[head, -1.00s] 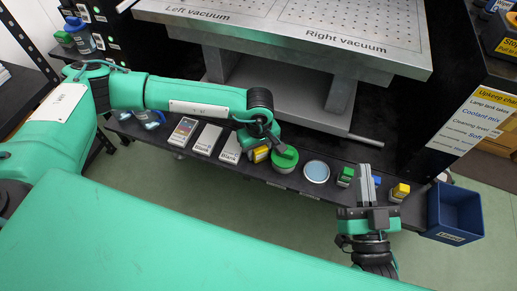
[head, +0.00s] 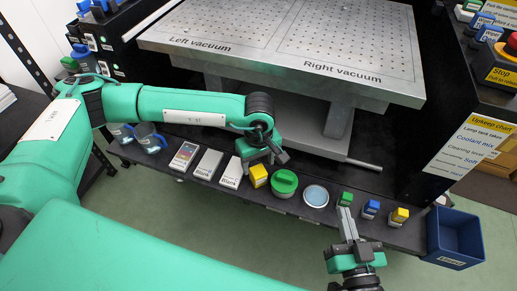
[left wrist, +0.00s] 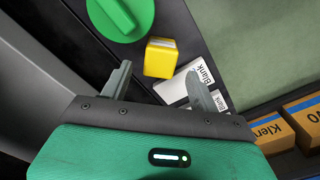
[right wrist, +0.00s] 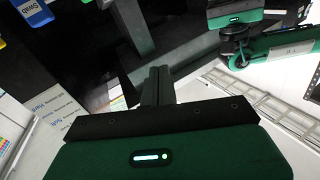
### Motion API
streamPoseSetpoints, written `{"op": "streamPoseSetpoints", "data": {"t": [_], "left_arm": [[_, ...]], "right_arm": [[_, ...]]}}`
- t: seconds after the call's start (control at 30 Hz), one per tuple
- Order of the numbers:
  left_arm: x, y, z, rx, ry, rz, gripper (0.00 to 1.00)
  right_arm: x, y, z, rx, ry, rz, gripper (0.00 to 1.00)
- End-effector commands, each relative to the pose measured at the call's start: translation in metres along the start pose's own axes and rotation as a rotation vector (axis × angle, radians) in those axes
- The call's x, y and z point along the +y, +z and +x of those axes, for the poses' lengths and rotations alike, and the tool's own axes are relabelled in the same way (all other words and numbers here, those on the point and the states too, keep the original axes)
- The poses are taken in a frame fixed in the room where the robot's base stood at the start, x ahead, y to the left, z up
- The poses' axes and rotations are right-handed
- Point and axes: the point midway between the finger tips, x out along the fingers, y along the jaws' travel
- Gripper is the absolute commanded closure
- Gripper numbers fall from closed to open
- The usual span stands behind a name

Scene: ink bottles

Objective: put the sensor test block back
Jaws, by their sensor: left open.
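No readable label marks the sensor test block; a yellow block (head: 258,176) stands on the low shelf between a white box and a green-lidded round tub. It also shows in the left wrist view (left wrist: 160,58), just beyond and between my open left fingertips, apart from them. My left gripper (head: 268,156) is open and empty, above the far side of the shelf by the yellow block; its fingers show clearly in the left wrist view (left wrist: 158,82). My right gripper (head: 346,222) has its fingers together with nothing visible between them, at the shelf's front edge near the small green bottle (head: 345,199).
On the shelf (head: 230,195) stand white boxes marked Blank (head: 207,164), a coloured card box (head: 184,155), the green-lidded tub (head: 285,183), a pale blue disc (head: 316,195), and small blue (head: 370,208) and yellow (head: 399,216) bottles. A blue bin (head: 455,235) hangs right. The vacuum table (head: 290,50) overhangs behind.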

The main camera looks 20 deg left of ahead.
Motion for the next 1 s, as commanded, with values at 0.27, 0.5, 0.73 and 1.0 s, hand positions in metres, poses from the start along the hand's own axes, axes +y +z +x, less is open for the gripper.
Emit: {"op": "streamPoseSetpoints", "data": {"t": [0.27, 0.5, 0.73, 1.0], "left_arm": [[0.000, 0.000, -0.045, 0.000, 0.000, -0.001, 0.39], [0.000, 0.000, -0.053, 0.000, 0.000, -0.002, 0.39], [0.000, 0.000, -0.052, 0.000, 0.000, -0.001, 0.39], [0.003, 0.010, -0.050, -0.032, 0.014, -0.004, 0.39]], "right_arm": [[-0.007, 0.031, -0.012, -0.161, -0.006, 0.023, 1.00], [-0.008, 0.038, -0.014, -0.191, -0.008, 0.027, 1.00], [-0.008, 0.037, -0.014, -0.190, -0.008, 0.026, 1.00], [-0.008, 0.037, -0.014, -0.188, -0.008, 0.025, 1.00]]}}
